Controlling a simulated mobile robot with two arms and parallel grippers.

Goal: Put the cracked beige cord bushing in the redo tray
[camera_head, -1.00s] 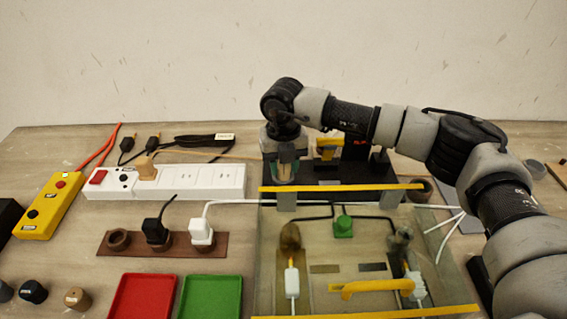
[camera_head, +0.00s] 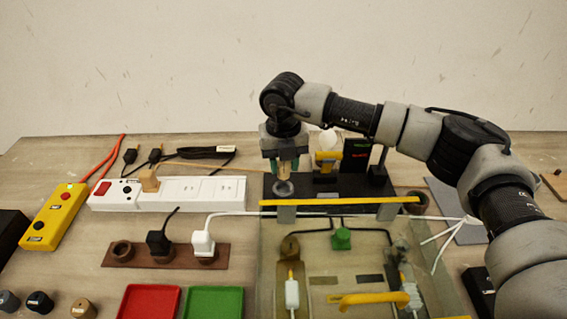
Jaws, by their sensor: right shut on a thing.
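My right gripper (camera_head: 285,165) is shut on a small beige piece (camera_head: 284,168), likely the cord bushing. It holds it just above a grey ring (camera_head: 284,188) on the black base at the back. The fingers hide much of the piece, and I cannot make out a crack. A red tray (camera_head: 150,303) and a green tray (camera_head: 213,303) lie at the front, both empty in their visible parts. No label shows which is the redo tray. My left gripper is out of view.
A white power strip (camera_head: 221,190) and a brown holder with plugs (camera_head: 225,256) lie left of the base. A clear case with yellow bars (camera_head: 330,202) stands in front of it. A white bulb (camera_head: 328,140) and black panel (camera_head: 357,147) are close right of the gripper. Several loose bushings (camera_head: 82,308) stand front left.

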